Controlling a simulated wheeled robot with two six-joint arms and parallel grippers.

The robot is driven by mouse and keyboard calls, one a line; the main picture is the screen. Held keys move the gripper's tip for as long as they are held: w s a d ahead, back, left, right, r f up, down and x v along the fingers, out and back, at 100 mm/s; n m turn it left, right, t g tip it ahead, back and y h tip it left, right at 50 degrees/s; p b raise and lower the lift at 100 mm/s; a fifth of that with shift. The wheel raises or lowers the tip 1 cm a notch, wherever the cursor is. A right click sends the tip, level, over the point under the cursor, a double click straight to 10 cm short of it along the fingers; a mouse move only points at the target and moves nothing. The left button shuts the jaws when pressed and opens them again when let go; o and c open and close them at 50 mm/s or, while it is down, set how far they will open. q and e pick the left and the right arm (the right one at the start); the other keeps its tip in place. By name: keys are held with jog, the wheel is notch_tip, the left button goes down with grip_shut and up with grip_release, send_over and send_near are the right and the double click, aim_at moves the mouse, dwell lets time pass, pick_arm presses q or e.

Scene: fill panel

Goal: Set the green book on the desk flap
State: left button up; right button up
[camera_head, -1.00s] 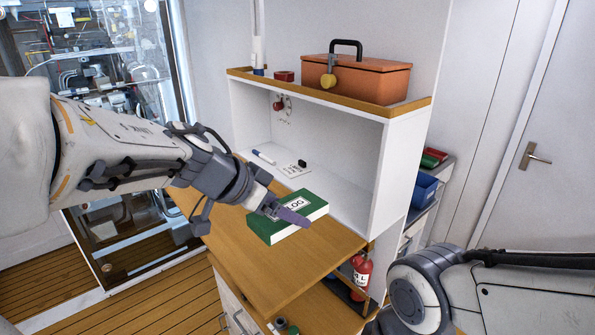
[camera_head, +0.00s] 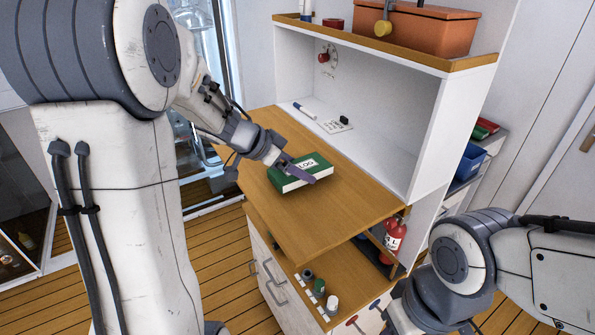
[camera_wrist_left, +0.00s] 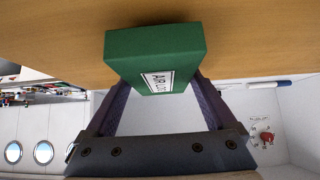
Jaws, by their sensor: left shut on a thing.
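The green book (camera_head: 303,172) with a white label reading LOG is at the wooden desk flap (camera_head: 338,212), near its middle. In the left wrist view the book (camera_wrist_left: 155,50) sits between the two purple fingers, its label facing the camera. My left gripper (camera_head: 299,170) is shut on the book. The book looks flat and at or very close to the flap; I cannot tell whether it fully rests on it. My right arm shows at the lower right, but its gripper is out of view.
A white cabinet (camera_head: 385,115) stands behind the flap, with a pen (camera_head: 304,110) and a card (camera_head: 335,127) inside. An orange toolbox (camera_head: 432,28) is on top. A fire extinguisher (camera_head: 394,240) and small bottles (camera_head: 319,287) are below. The flap's front is clear.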

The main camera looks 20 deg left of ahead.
pick_arm(q)
jog(key=shift+f, duration=0.55)
jog(key=o, duration=1.5)
jog(key=shift+f, duration=0.15)
jog(key=shift+s+a+r, duration=0.15)
jog(key=shift+a+r, duration=0.05)
jog(key=shift+r, duration=0.25)
jog(key=v, duration=1.1)
jog(key=shift+s, duration=0.2)
